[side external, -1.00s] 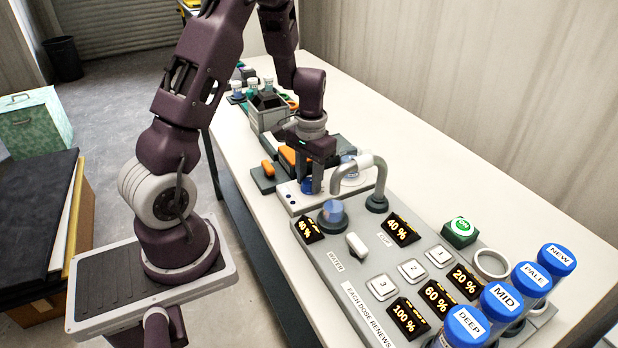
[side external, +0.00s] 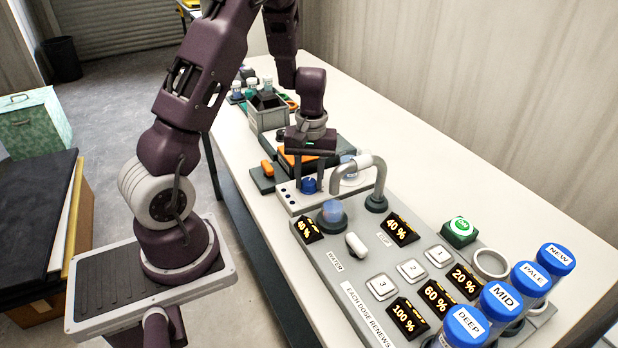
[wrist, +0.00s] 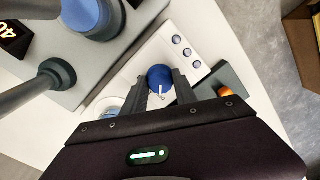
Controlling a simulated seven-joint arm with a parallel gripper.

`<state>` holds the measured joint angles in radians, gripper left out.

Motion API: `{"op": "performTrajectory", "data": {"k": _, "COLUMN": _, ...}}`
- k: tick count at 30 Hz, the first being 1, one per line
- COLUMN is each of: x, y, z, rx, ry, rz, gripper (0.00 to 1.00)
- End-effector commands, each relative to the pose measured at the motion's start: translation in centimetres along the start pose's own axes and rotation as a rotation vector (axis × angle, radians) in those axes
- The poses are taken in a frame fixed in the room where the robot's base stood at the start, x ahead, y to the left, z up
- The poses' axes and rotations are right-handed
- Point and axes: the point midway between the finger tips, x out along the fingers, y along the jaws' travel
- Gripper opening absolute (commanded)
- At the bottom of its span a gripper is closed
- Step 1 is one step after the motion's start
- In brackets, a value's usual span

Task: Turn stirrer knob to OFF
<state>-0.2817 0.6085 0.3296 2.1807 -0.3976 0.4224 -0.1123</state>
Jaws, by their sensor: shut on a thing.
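The stirrer knob is a round blue knob (side external: 309,186) on a white-topped unit (side external: 293,200). In the wrist view the knob (wrist: 159,74) has a white pointer line aimed toward the bottom of the picture. My gripper (side external: 309,183) reaches down from above and is shut on the knob, one finger on each side. In the wrist view my gripper's fingers (wrist: 161,84) flank the knob.
A clear vessel (side external: 350,170) stands close right of the knob. An orange-topped item (side external: 267,168) lies left. Several blue-capped tubes (side external: 557,259) stand far right.

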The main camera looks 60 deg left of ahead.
Motion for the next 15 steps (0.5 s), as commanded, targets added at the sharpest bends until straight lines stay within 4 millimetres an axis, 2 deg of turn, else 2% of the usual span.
{"op": "performTrajectory", "data": {"k": 15, "x": -0.11, "y": 0.08, "z": -0.13, "rx": -0.028, "ry": 0.003, "rz": 0.003, "gripper": 0.0}}
